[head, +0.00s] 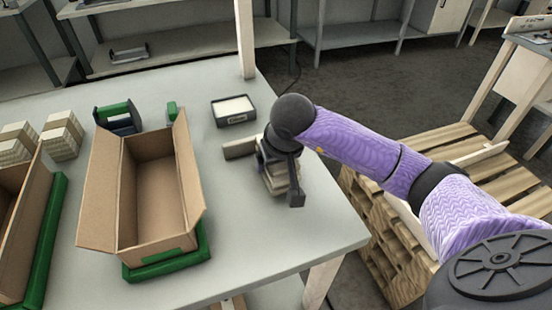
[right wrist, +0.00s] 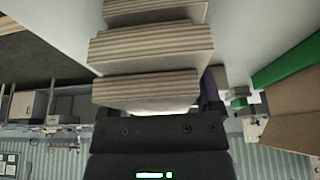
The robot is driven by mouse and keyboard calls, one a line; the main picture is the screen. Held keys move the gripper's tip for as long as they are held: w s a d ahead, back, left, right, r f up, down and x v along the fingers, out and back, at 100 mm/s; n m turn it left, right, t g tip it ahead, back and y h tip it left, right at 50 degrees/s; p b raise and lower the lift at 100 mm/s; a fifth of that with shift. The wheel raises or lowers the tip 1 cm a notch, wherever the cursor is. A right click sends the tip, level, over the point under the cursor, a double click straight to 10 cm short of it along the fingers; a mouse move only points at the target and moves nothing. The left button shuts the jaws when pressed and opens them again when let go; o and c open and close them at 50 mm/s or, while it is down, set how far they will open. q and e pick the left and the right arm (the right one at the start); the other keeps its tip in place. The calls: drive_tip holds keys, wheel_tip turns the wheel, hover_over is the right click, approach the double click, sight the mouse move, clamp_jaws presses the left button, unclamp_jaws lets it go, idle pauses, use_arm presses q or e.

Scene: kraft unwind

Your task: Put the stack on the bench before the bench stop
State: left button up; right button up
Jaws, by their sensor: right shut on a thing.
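The stack (head: 272,183), pale and layered like sheets or boards, is partly hidden under my right gripper (head: 279,168) near the bench's right edge. My right gripper is shut on it. In the right wrist view the stack (right wrist: 150,50) shows as several stepped layered blocks in front of the dark gripper body; the fingertips are hidden. A low grey-brown bar (head: 239,148), apparently the bench stop, lies on the bench (head: 235,250) just left of and beyond the stack. I cannot tell whether the stack touches the bar or the bench. My left gripper is not in view.
An open cardboard box (head: 122,190) stands on a green base (head: 168,262) to the left. A dark tray (head: 234,110) sits behind the bar. Several pale stacks (head: 62,135) stand far left. A wooden pallet (head: 470,160) is beyond the bench's right edge. The bench's front right is clear.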

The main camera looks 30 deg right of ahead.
drive_tip(key=o, duration=1.2)
drive_tip(key=shift+o, duration=0.5)
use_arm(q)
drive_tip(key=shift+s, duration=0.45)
use_arm(e)
drive_tip(key=p+v, duration=0.3)
drive_tip(key=v, duration=0.6)
drive_tip(key=shift+r, duration=0.25)
drive_tip(key=shift+s+r, duration=0.15)
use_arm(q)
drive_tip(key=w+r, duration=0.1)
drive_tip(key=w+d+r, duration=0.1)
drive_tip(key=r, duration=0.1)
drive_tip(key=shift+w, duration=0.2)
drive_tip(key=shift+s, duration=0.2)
